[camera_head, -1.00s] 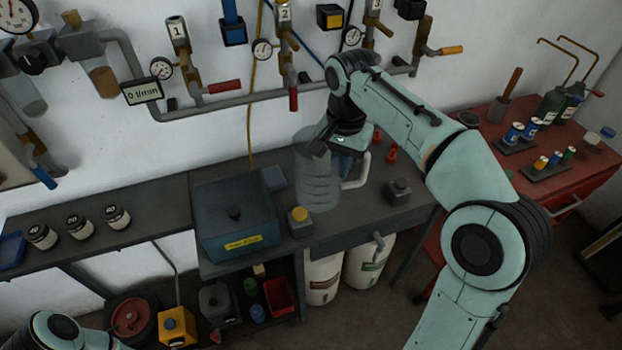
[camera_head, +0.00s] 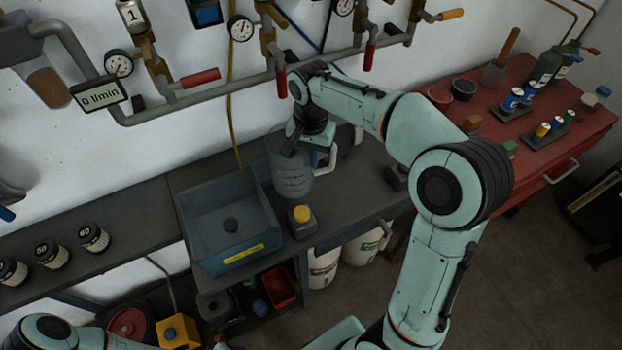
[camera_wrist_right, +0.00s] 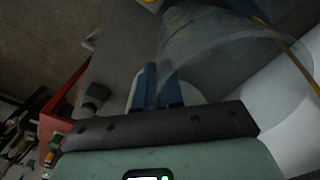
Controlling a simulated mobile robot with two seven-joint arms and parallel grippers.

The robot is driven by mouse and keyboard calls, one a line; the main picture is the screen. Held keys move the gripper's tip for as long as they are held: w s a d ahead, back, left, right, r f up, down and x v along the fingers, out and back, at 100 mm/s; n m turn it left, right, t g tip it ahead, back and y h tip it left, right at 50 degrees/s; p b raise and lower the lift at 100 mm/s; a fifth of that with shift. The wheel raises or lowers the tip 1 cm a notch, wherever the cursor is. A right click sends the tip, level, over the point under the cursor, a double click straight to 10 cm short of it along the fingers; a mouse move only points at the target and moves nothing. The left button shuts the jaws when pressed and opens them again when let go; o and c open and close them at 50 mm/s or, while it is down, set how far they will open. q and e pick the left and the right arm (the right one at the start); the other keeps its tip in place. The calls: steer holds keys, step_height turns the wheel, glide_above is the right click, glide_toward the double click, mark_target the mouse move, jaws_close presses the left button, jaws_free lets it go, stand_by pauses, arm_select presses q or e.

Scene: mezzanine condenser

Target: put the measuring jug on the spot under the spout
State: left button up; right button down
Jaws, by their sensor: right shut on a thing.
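The measuring jug (camera_head: 292,180) is clear and ribbed, with a pale handle (camera_head: 331,158). It is upright at the back of the dark bench, just right of the blue basin (camera_head: 190,221). I cannot tell whether its base touches the bench. My right gripper (camera_head: 318,146) is at the handle side of the jug. In the right wrist view, its blue fingers (camera_wrist_right: 166,88) are closed on the pale handle, with the clear jug wall (camera_wrist_right: 225,50) beyond. No spout or marked spot can be made out clearly. My left arm shows at the lower left; its gripper is out of sight.
A block with a yellow button (camera_head: 302,216) stands in front of the jug, beside the basin. Pipes, gauges and a red-handled valve (camera_head: 281,80) hang on the wall above. Several dark-lidded jars (camera_head: 94,237) stand at left. A red bench (camera_head: 545,145) is at right.

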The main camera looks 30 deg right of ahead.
mark_target(310, 178)
step_height(310, 178, down, 4)
steer(key=shift+w+f, duration=0.1)
steer(key=shift+w, duration=0.05)
steer(key=shift+f+b, duration=0.35)
steer(key=shift+f, duration=1.8)
steer(key=shift+f, duration=0.2)
steer(key=c, duration=1.3)
jaws_free()
steer(key=shift+o, duration=0.2)
